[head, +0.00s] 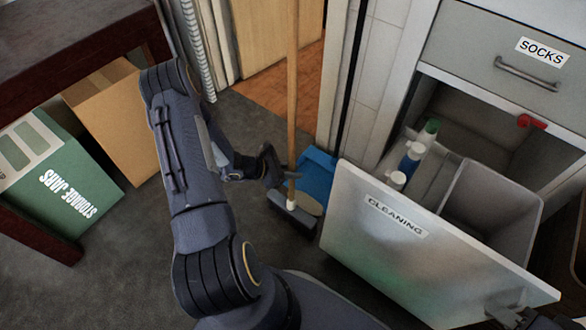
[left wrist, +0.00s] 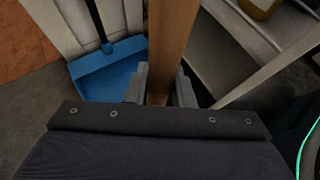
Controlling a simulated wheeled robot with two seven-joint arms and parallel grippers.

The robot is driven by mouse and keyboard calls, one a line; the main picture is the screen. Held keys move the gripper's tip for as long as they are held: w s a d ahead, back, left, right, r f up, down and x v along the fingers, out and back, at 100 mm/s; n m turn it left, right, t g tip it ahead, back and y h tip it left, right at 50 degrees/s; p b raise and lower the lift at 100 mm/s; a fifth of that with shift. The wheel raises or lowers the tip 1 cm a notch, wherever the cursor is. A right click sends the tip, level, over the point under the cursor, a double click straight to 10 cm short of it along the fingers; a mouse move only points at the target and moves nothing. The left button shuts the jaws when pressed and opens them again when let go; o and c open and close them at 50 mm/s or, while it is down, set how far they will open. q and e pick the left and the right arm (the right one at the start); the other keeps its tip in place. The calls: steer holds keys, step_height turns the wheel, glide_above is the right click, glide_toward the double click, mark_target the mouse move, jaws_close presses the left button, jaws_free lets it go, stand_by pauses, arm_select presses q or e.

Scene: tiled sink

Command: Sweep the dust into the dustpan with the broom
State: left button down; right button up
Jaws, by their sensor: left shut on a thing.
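The broom stands upright, its wooden handle (head: 292,80) rising past the top edge and its dark grey head (head: 294,214) on the floor. My left gripper (head: 284,176) is shut on the handle low down, just above the head. The left wrist view shows the handle (left wrist: 172,45) between its fingers (left wrist: 160,90). The blue dustpan (head: 316,172) lies just behind the broom head, against the cabinet; it also shows in the left wrist view (left wrist: 108,75).
An open drawer labelled CLEANING (head: 400,245) holds several bottles (head: 410,160) and juts out right of the broom. A SOCKS drawer (head: 500,60) is above it. A green storage box (head: 60,175) and a cardboard box (head: 115,120) stand left. Grey floor (head: 120,265) is clear at lower left.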

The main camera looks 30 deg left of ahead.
arm_select(q)
steer(key=shift+w, duration=0.5)
steer(key=w+d+b, duration=0.1)
steer(key=w, duration=1.1)
steer(key=shift+r, duration=0.2)
steer(key=s+r+p, duration=0.3)
steer(key=r+p, duration=0.2)
steer(key=r, duration=0.2)
stand_by(0.6)
steer(key=shift+a, duration=0.1)
